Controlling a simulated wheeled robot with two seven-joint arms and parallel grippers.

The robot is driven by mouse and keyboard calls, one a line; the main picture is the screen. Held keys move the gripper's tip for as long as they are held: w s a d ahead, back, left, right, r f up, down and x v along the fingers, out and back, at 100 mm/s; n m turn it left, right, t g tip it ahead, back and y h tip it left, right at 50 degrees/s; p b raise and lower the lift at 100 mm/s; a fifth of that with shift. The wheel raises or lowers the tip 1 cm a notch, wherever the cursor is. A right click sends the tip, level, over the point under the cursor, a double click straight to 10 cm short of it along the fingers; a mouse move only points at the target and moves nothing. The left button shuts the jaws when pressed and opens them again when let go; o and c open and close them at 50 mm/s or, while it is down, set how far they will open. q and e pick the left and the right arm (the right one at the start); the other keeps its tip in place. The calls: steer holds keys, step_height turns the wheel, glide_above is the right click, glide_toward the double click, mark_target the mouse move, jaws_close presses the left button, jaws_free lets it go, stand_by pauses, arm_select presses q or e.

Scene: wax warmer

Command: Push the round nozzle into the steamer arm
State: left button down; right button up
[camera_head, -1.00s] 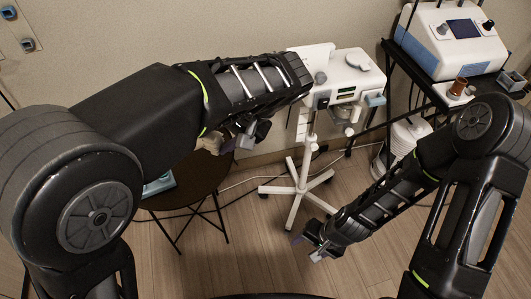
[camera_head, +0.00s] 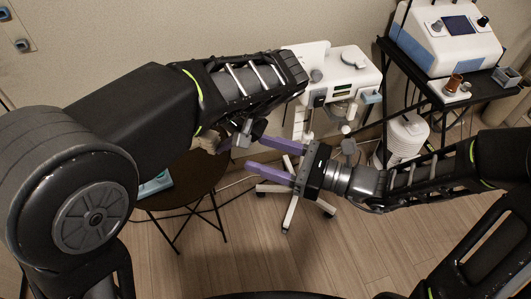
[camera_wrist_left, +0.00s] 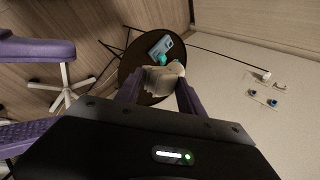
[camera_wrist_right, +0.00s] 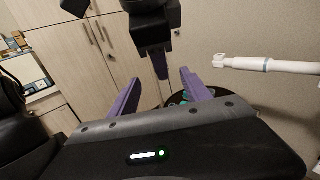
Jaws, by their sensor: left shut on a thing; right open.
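My left gripper (camera_wrist_left: 158,92) is shut on a pale, cream-coloured piece (camera_wrist_left: 165,78). The piece's shape is partly hidden by the fingers, so I cannot tell whether it is the round nozzle. In the head view the piece (camera_head: 208,141) shows beyond my left wrist, over the round table. My right gripper (camera_head: 256,156) is open and empty, its purple fingers pointing left towards my left gripper. In the right wrist view a white rod with a forked end (camera_wrist_right: 265,65), which looks like the steamer arm, lies right of the right fingers, apart from them. The white steamer (camera_head: 345,80) stands behind.
A dark round table (camera_head: 205,175) holds a blue-and-white item (camera_head: 156,184). The steamer's wheeled base (camera_head: 290,205) is behind my right gripper. A black trolley (camera_head: 440,95) with a white-and-blue machine (camera_head: 450,40) stands at the right. The wood floor in front is clear.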

mark_target(216, 140)
steer(key=x, duration=1.2)
steer(key=shift+f, duration=0.1)
steer(key=shift+c, duration=0.2)
jaws_close()
arm_select(q)
steer(key=c, duration=0.6)
jaws_free()
steer(key=shift+c, duration=0.2)
steer(key=shift+r, duration=0.1)
